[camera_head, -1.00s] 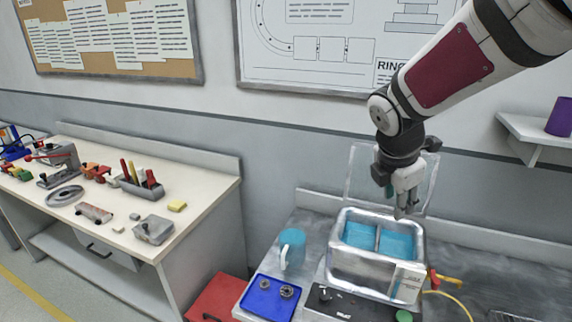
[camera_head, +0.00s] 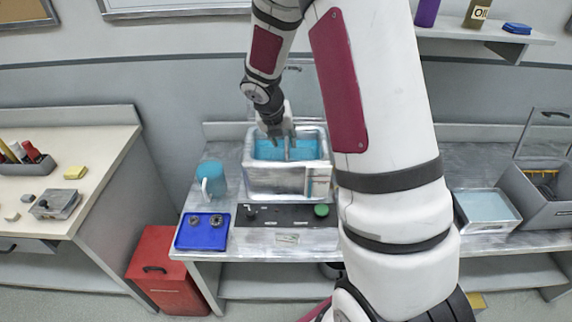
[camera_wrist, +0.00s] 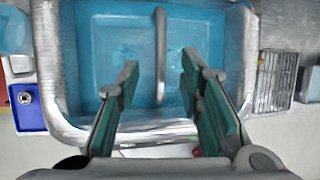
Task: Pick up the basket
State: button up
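A metal tank (camera_head: 290,180) with blue liquid stands on the bench behind a control panel. A grey bar (camera_wrist: 161,55) runs across the middle of the tank and looks like the handle of a basket in the liquid; the basket's body is not clearly seen. My gripper (camera_head: 276,132) is over the tank, pointing down. In the wrist view my gripper (camera_wrist: 160,82) is open and empty, its green-padded fingers on either side of the bar's line. I cannot tell how far above the bar the fingertips are.
A blue mug (camera_head: 209,182) and a blue tray (camera_head: 202,232) with small rings sit left of the tank. A wire rack (camera_wrist: 276,80) lies right of it. A shallow liquid tray (camera_head: 487,207) and grey bin (camera_head: 537,213) stand farther right. My arm hides part of the bench.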

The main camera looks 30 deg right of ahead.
aim_at(286, 146)
jog(key=shift+p+x, duration=0.4)
jog(key=shift+x, duration=2.4)
jog(key=shift+f, duration=0.25)
jog(key=shift+c, duration=0.3)
grip_shut()
